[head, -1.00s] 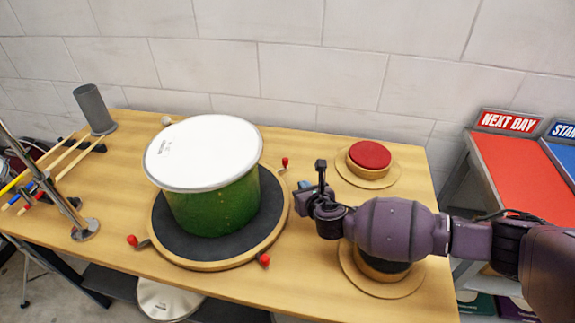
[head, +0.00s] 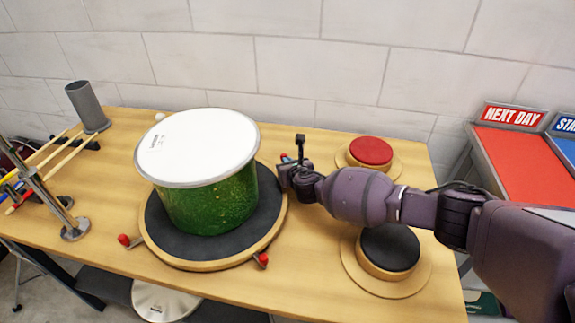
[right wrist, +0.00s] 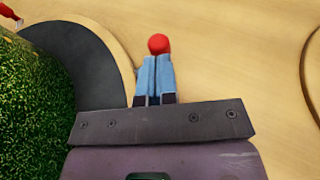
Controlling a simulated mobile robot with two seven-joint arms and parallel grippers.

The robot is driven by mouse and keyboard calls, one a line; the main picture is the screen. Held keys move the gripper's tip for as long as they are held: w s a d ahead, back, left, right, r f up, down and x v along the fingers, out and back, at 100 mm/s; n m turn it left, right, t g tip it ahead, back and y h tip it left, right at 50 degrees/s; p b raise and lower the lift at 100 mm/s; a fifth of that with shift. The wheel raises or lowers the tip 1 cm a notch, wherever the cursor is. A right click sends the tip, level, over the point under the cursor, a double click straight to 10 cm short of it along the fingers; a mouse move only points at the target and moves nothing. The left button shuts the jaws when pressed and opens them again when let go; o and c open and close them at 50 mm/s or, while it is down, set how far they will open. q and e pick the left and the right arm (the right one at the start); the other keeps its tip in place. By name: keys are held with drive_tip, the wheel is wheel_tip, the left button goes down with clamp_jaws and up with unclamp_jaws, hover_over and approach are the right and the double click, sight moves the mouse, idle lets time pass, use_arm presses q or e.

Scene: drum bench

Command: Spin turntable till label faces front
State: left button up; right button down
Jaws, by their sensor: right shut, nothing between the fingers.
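The green drum (head: 212,205) with a white head (head: 198,146) stands upright on the dark-topped round turntable (head: 205,264) with a wooden rim. Small dark print (head: 158,141) shows on the head's left; no label shows on the visible green side. Red knobs stick out at the rim's front left (head: 124,240) and front right (head: 261,260). My right gripper (head: 284,160) is shut and empty at the turntable's right edge. In the right wrist view, its blue fingers (right wrist: 155,78) point at another red knob (right wrist: 158,44) just past the tips; contact is unclear. My left gripper is out of view.
A red pad (head: 371,151) and a black pad (head: 390,248) on round wooden bases stand to the right. A grey cylinder (head: 88,106), sticks and a metal stand (head: 75,228) are on the left. A red tray (head: 519,167) is beyond the table's right end.

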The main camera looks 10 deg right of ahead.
drive_tip(key=shift+w, duration=0.15)
idle(0.3)
